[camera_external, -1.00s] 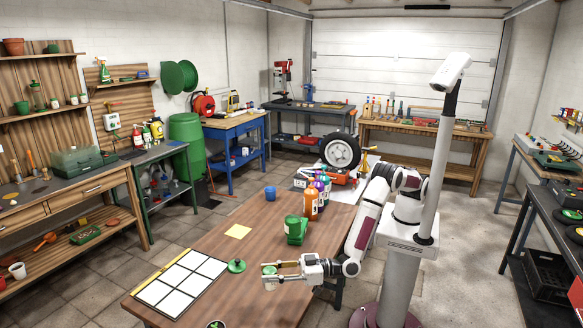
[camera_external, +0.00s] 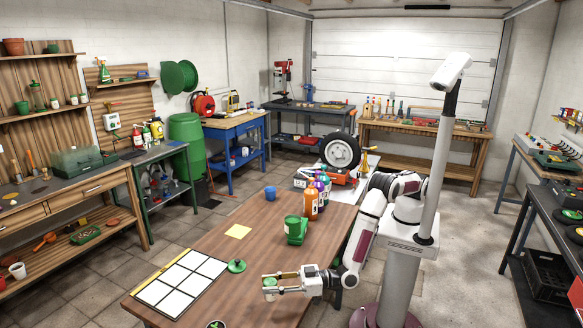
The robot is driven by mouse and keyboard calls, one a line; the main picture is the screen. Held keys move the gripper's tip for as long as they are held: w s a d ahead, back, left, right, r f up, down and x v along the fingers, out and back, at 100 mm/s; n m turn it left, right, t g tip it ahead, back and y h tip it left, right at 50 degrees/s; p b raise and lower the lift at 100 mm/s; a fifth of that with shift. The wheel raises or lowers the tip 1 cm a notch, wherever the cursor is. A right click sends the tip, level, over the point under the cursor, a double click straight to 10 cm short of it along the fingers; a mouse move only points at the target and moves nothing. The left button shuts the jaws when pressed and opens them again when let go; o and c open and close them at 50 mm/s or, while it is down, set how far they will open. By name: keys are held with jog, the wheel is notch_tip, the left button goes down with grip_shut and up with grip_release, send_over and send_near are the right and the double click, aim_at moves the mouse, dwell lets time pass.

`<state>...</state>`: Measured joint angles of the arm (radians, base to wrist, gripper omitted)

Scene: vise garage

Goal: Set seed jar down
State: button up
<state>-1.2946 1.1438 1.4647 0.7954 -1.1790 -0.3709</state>
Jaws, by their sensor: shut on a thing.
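My gripper (camera_external: 272,284) is over the near right part of the wooden table, its fingers closed around a small jar with a green lid, the seed jar (camera_external: 270,281). The fingers hide part of the jar. It looks upright, low over or on the tabletop; I cannot tell whether it touches the wood. The wooden table (camera_external: 225,300) is bare around the gripper.
A white grid board (camera_external: 180,283) lies to the left, with a round green object (camera_external: 236,266) at its right edge. Behind my gripper stand a green container (camera_external: 295,230) and orange and purple bottles (camera_external: 311,203). A yellow square (camera_external: 238,231) and blue cup (camera_external: 270,193) lie farther back.

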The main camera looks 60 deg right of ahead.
jog(key=shift+f, duration=2.3)
jog(key=shift+f, duration=0.25)
jog(key=o, duration=1.2)
jog(key=shift+s, duration=0.15)
jog(key=shift+v, duration=0.8)
jog(key=v, duration=0.4)
jog(key=shift+s+a+r, duration=0.2)
jog(key=shift+a+r, duration=0.1)
jog(key=shift+a, duration=0.05)
jog(key=shift+v, duration=1)
jog(key=shift+w, duration=0.1)
